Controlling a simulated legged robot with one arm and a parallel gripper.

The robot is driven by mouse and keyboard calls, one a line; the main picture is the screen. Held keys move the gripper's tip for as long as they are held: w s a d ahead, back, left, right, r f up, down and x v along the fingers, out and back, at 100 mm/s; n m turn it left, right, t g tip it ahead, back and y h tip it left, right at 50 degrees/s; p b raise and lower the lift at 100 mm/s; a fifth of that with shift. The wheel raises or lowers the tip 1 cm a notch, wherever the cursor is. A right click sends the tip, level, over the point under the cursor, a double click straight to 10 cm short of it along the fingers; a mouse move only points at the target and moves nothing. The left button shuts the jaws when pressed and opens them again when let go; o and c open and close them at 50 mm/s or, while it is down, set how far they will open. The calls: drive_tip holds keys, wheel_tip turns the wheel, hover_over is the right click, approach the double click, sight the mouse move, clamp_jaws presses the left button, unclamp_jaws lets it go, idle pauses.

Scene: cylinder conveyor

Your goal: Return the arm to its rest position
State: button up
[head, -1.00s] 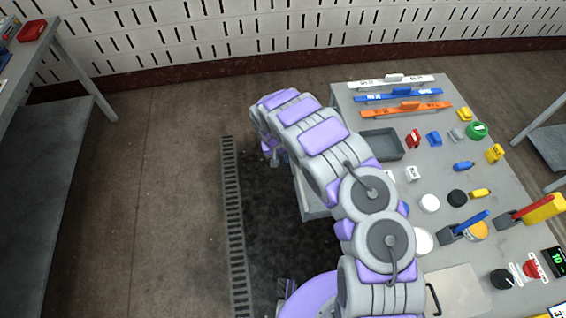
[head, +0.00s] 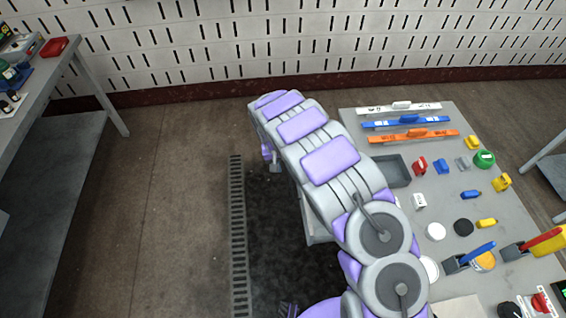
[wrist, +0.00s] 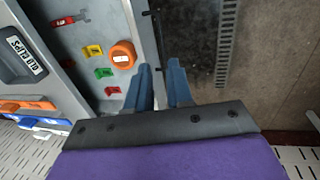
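My arm (head: 330,160), grey with purple pads, reaches up and left from the bottom of the head view. Its far end is over the dark floor patch left of the workbench (head: 480,140). The arm mostly hides my gripper in the head view. In the wrist view, the two blue fingers of my gripper (wrist: 160,66) are apart. Nothing shows between them except the bench edge and floor behind.
The bench holds a grey tray (head: 395,168), an orange bar (head: 414,135), a blue bar (head: 408,122) and several small coloured pieces. A second table (head: 50,70) stands at the left. The floor between has a drain grate (head: 238,240). A slotted wall closes the back.

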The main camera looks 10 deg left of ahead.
drive_tip(key=s+d+r+m, duration=0.1)
drive_tip(key=s+d+r, duration=0.2)
drive_tip(key=d+r, duration=0.4)
drive_tip(key=s+d+r+m+g, duration=0.1)
drive_tip(key=s+d+r, duration=0.3)
drive_tip(key=d+r, duration=0.3)
drive_tip(key=s+d+r+m, duration=0.2)
drive_tip(key=s+d+r, duration=0.1)
drive_tip(key=d+r, duration=0.45)
drive_tip(key=s+d+r+y, duration=0.1)
drive_tip(key=s+d+r, duration=0.1)
drive_tip(key=s, duration=1.3)
drive_tip(key=s+d+r+g+y+b, duration=0.1)
drive_tip(key=s+d+r, duration=0.1)
drive_tip(key=s, duration=1.3)
drive_tip(key=shift+s+d+r+b, duration=0.2)
drive_tip(key=shift+s+r+b, duration=0.1)
drive_tip(key=shift+r, duration=0.45)
